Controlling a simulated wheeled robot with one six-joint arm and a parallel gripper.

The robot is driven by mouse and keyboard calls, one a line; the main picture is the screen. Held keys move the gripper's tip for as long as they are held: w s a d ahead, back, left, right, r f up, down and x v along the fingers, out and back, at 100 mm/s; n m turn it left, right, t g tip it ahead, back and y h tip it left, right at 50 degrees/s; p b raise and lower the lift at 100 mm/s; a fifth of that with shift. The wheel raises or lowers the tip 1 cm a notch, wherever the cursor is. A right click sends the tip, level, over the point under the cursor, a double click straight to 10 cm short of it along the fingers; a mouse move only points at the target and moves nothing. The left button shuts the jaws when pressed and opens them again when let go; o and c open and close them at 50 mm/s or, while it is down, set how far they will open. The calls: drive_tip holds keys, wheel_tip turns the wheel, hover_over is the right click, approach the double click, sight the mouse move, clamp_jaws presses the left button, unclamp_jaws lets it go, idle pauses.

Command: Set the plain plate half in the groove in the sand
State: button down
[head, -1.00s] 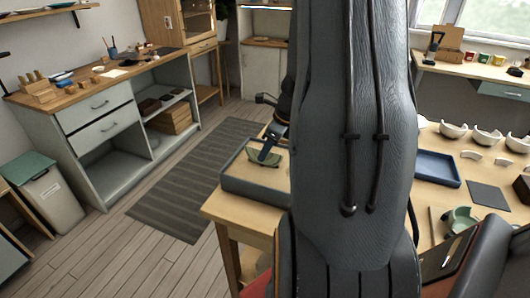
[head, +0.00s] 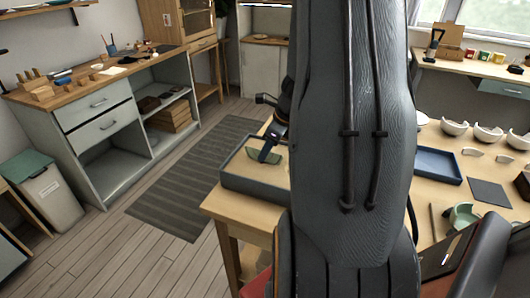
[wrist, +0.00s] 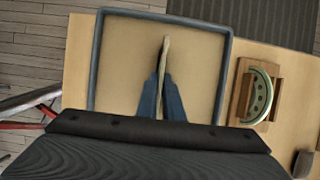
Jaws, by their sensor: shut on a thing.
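My gripper (wrist: 161,98) is shut on the plain plate half (wrist: 166,52), which shows edge-on as a thin pale strip between the blue fingers in the wrist view. In the head view, the plate half (head: 258,156) shows a green face below my gripper (head: 271,147), over the sand tray (head: 250,183). The wrist view shows the tray's blue-grey rim (wrist: 228,70) around smooth tan sand (wrist: 125,60). The plate half stands upright over the middle of the sand. I cannot tell whether it touches the sand. No groove can be made out.
A green curved piece with several dark holes (wrist: 259,96) sits in a wooden holder (wrist: 243,92) right of the tray. In the head view, white bowl pieces (head: 455,127), a blue tray (head: 436,165) and a dark mat (head: 488,192) are on the table's right part.

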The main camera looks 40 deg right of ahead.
idle(0.4)
drive_tip(key=c, duration=1.4)
unclamp_jaws()
drive_tip(key=shift+o, duration=0.2)
drive_tip(key=shift+r+p, duration=3)
drive_tip(key=shift+p, duration=0.15)
